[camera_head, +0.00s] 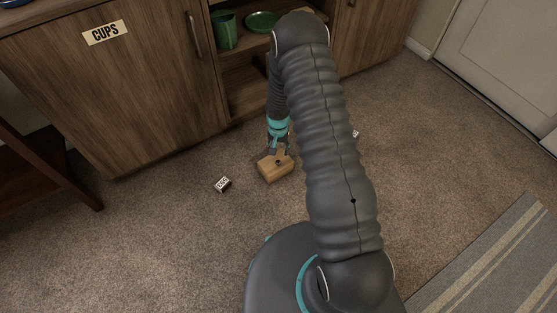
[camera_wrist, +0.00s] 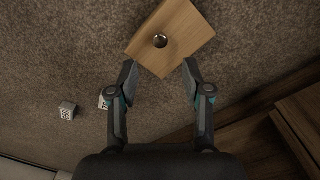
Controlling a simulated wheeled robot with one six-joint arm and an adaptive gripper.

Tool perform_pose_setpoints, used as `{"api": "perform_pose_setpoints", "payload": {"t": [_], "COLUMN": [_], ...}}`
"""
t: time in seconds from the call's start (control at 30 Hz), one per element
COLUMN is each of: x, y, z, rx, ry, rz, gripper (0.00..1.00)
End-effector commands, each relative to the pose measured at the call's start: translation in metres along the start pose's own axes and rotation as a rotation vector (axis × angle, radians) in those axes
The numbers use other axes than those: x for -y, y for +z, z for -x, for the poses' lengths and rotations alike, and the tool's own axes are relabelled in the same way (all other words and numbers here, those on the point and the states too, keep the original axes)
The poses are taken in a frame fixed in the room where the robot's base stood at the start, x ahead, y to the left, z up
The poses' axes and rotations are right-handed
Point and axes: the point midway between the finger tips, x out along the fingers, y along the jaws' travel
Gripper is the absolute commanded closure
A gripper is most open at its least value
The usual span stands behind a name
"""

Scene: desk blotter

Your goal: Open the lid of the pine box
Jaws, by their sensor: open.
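The pine box (camera_head: 273,170) sits on the carpet in the middle of the head view, a light wooden block with a small dark knob on top. In the wrist view the pine box (camera_wrist: 182,32) is at the top, turned at an angle, with its round metal knob (camera_wrist: 160,41) showing. Its lid looks closed. My gripper (camera_wrist: 159,72) is open, its two fingers apart near the box's near edge, with the knob a little beyond the fingertips. In the head view my gripper (camera_head: 279,150) is just above and behind the box. Whether the fingers touch the box I cannot tell.
A small dark block with a white label (camera_head: 222,184) lies left of the box. Two small pale blocks (camera_wrist: 67,111) show in the wrist view. A wooden cabinet (camera_head: 120,100) labelled CUPS stands behind, with a green cup (camera_head: 224,30) on its shelf. Carpet in front is clear.

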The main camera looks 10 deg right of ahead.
Motion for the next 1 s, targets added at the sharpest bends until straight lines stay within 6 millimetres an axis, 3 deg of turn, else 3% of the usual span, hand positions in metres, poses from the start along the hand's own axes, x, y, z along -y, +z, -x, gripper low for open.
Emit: {"api": "perform_pose_setpoints", "payload": {"t": [0.2,0.4,0.87,1.0], "x": [0.0,0.0,0.0,0.0], "y": [0.0,0.0,-0.001,-0.001], "z": [-0.042,-0.068,-0.079,-0.079], "rx": [0.001,0.0,-0.001,-0.001], "ry": [0.0,0.0,-0.001,-0.001], "rz": [0.0,0.0,0.0,0.0], "gripper": [0.51,0.51,0.51,0.81]}}
